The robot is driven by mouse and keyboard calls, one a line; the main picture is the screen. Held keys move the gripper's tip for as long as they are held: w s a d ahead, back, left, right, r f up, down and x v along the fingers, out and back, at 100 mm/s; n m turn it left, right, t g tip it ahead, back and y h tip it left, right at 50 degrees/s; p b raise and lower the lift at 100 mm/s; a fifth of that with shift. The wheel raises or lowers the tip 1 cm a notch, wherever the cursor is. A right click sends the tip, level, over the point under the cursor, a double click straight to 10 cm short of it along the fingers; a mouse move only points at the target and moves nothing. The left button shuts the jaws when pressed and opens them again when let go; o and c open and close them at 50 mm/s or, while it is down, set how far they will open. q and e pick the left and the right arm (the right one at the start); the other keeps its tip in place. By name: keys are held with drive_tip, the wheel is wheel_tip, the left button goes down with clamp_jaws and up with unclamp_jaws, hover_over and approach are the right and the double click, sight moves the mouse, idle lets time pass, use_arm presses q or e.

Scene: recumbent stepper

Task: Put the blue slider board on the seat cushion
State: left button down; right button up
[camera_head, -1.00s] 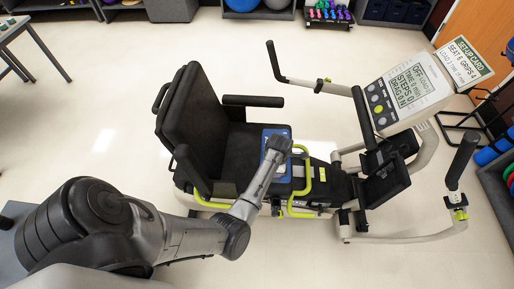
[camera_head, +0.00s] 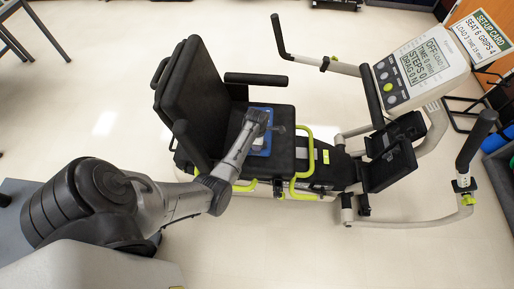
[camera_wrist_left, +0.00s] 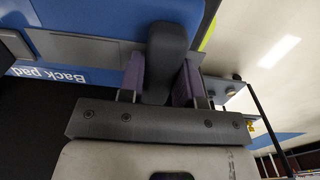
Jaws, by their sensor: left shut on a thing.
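The blue slider board (camera_head: 266,146) is over the black seat cushion (camera_head: 284,152), toward its middle. Whether it touches the cushion or hangs slightly above I cannot tell. My left gripper (camera_head: 258,117) reaches over the board from the front left and covers part of it. In the left wrist view the board (camera_wrist_left: 95,14) shows white "Back pad" lettering. There the fingers of my left gripper (camera_wrist_left: 162,78) are closed on the board's dark upright handle (camera_wrist_left: 168,42). My right gripper is in neither view.
The black backrest (camera_head: 183,95) stands left of the cushion, with armrests (camera_head: 255,79) on both sides. Yellow-green levers (camera_head: 303,178) rise near the cushion's front. The console (camera_head: 415,72) and handlebars are at the right. The floor in front is clear.

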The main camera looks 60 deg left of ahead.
use_arm(q)
drive_tip(key=shift+f+b, duration=0.7)
drive_tip(key=shift+f, duration=1.15)
drive_tip(key=shift+f, duration=0.15)
drive_tip(key=c, duration=0.8)
unclamp_jaws()
